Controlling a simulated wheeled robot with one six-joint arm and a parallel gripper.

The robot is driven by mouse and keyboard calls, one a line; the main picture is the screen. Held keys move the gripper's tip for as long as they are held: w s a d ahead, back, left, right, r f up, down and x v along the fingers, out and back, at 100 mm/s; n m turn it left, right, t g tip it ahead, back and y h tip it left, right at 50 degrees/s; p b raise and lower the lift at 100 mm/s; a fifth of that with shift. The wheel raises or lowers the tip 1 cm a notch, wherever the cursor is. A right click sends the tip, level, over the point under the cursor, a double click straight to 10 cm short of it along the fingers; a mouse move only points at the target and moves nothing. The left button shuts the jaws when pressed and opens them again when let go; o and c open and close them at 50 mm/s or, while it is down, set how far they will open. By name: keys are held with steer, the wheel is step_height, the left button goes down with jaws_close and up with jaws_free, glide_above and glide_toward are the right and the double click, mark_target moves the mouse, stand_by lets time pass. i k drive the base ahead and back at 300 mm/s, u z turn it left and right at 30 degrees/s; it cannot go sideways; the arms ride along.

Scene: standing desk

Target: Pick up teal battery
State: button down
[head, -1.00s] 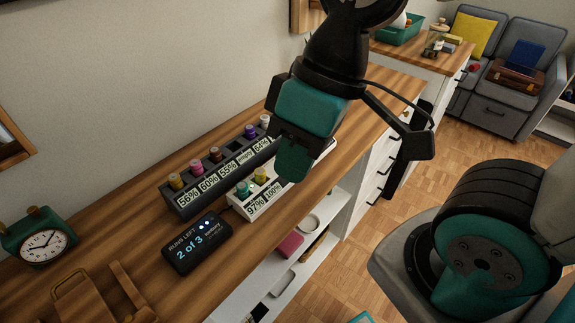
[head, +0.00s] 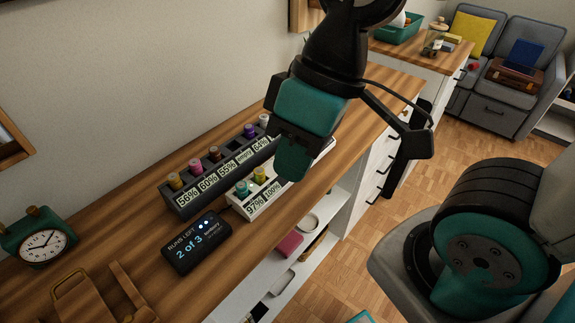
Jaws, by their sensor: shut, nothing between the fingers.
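The teal battery (head: 242,188) stands upright in the white holder (head: 262,207), in the slot above the 97% label. A yellow battery (head: 260,175) stands beside it, above the 100% label. My gripper (head: 292,163) hangs above the desk to the right of these batteries, apart from them. It is shut with nothing held. It hides the right part of the white holder.
A dark holder (head: 188,204) behind has several batteries and one slot marked empty. A black display (head: 196,243) reads "2 of 3" runs left. A green clock (head: 40,238) and a wooden stand (head: 88,296) are at the left. The desk's front edge is close.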

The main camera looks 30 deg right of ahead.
mark_target(242, 188)
steer(key=k, duration=1.15)
steer(key=u, duration=0.3)
steer(key=i, duration=0.75)
steer(key=z, duration=0.25)
